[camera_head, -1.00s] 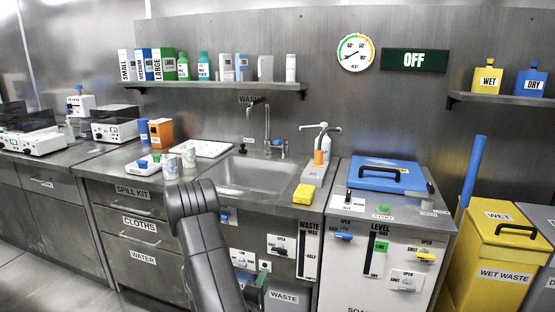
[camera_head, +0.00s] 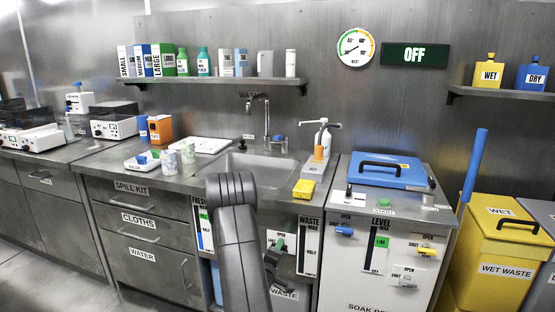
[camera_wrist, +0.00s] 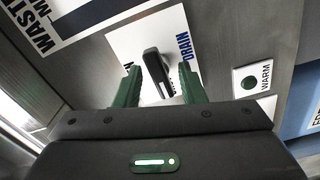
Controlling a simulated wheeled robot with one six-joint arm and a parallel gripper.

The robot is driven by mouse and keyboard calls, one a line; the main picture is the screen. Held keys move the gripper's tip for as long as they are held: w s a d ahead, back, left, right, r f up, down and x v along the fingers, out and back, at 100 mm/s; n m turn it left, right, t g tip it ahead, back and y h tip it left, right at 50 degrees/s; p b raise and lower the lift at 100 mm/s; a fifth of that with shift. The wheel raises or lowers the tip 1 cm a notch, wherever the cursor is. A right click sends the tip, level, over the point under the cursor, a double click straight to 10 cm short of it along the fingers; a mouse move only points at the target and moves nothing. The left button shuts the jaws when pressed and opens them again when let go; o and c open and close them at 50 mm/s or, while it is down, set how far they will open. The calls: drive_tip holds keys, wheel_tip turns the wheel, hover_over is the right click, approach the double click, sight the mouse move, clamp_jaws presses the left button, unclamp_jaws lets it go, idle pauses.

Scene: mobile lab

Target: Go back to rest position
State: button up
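My gripper (camera_wrist: 158,90) has two green fingers that stand apart in the wrist view. The black drain lever (camera_wrist: 155,68) on its white label plate (camera_wrist: 125,47) lies between and just beyond the fingertips. Gaps show on both sides of the lever, so the fingers do not appear to clamp it. In the head view my arm reaches down in front of the sink cabinet, and my gripper (camera_head: 276,258) is partly hidden by the arm, close to the cabinet front.
A round button (camera_wrist: 249,82) marked WARM is right of the lever in the wrist view. The waste gauge (camera_head: 309,247) stands beside my gripper. Above are the sink (camera_head: 250,170), a yellow sponge (camera_head: 304,188) and a soap pump (camera_head: 322,140). A yellow wet-waste bin (camera_head: 500,245) stands right.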

drive_tip(key=m, duration=0.7)
idle(0.6)
